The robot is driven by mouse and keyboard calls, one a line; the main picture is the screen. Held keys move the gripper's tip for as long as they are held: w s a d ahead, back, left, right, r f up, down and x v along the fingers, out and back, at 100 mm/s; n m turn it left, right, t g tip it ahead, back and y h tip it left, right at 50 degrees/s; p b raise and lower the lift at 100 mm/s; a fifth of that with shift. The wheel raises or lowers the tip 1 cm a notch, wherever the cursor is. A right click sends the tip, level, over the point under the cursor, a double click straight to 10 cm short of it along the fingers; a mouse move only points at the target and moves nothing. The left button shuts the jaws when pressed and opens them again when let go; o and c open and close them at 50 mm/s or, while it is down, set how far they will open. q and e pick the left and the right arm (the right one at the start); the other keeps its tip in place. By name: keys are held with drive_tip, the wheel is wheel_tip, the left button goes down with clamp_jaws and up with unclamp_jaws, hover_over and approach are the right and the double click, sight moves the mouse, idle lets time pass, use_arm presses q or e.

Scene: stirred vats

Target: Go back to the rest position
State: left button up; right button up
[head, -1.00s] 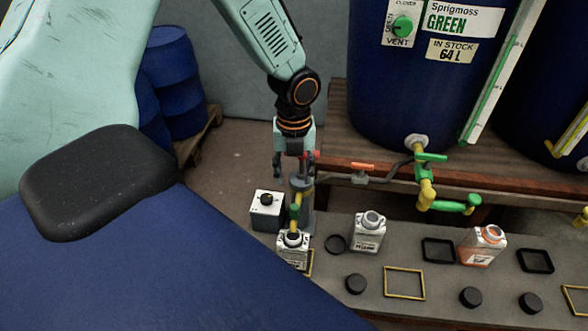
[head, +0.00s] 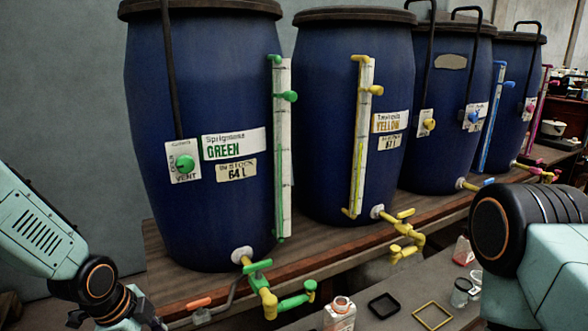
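My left arm comes in at the lower left, with its wrist pointing down and right. My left gripper (head: 130,312) is at the bottom edge, left of the green vat's tap, and is partly cut off. Its fingertips do not show clearly, so I cannot tell whether it is open or shut. My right arm comes in at the right, with a large dark joint in front of the bench. Its gripper is not in view.
Blue vats stand on a wooden bench, including the green (head: 205,100) and yellow (head: 345,110) ones. The green tap (head: 275,295) and yellow tap (head: 400,235) jut forward. Below are a bottle (head: 340,315), a black frame (head: 384,305) and a yellow frame (head: 433,315).

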use_arm(q)
drive_tip(key=s+d+f+n, duration=0.5)
drive_tip(key=s+f+n, duration=0.25)
drive_tip(key=n, duration=0.55)
drive_tip(key=s+f+n+g+y, duration=0.1)
drive_tip(key=s+f, duration=0.2)
drive_tip(key=s, duration=0.7)
drive_tip(key=s+f+n+g, duration=0.2)
drive_tip(key=s+f, duration=0.2)
drive_tip(key=s, duration=0.7)
drive_tip(key=shift+n+y, duration=0.3)
drive_tip(key=shift+y, duration=0.1)
